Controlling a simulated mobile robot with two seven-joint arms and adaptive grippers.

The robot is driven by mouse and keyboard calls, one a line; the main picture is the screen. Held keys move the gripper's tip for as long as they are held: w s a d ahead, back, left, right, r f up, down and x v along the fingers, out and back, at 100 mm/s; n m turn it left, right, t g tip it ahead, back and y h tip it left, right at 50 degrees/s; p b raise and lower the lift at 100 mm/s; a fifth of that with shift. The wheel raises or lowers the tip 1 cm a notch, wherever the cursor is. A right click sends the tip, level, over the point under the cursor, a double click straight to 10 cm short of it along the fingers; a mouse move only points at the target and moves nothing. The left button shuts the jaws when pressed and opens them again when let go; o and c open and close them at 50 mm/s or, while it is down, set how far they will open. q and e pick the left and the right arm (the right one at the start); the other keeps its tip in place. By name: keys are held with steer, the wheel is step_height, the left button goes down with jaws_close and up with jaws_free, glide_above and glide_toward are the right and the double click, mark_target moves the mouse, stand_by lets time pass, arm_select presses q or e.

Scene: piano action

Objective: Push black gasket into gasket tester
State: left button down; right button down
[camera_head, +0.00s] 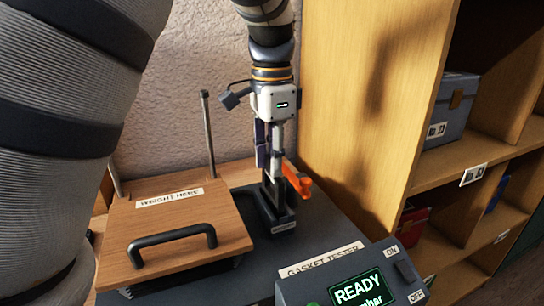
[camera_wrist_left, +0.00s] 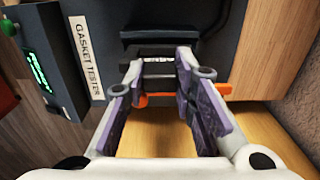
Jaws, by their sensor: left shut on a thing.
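The gasket tester (camera_head: 338,232) is a dark grey unit with a label and a green READY screen (camera_head: 362,291). Its narrow dark holder (camera_head: 283,222) stands below my left gripper (camera_head: 274,172). The gripper points down and is shut on a dark piece that looks like the black gasket (camera_wrist_left: 158,70). The fingers hide much of this piece, and I cannot tell how far it is inside the holder. An orange part (camera_head: 298,180) sticks out beside the fingertips and also shows behind the fingers in the left wrist view (camera_wrist_left: 222,88). My right gripper is not in view.
A wooden plate with a black handle (camera_head: 172,240) and a label sits left of the holder, with metal rods (camera_head: 208,135) behind it. A wooden shelf (camera_head: 375,110) with boxes stands close on the right. A pale wall is behind. ON and OFF switches sit beside the screen.

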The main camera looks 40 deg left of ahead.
arm_select(q)
steer(key=shift+f, duration=2.1)
stand_by(0.9)
steer(key=c, duration=1.2)
jaws_free()
steer(key=shift+c, duration=0.2)
steer(key=shift+o, duration=1.2)
steer(key=shift+r, duration=3.8)
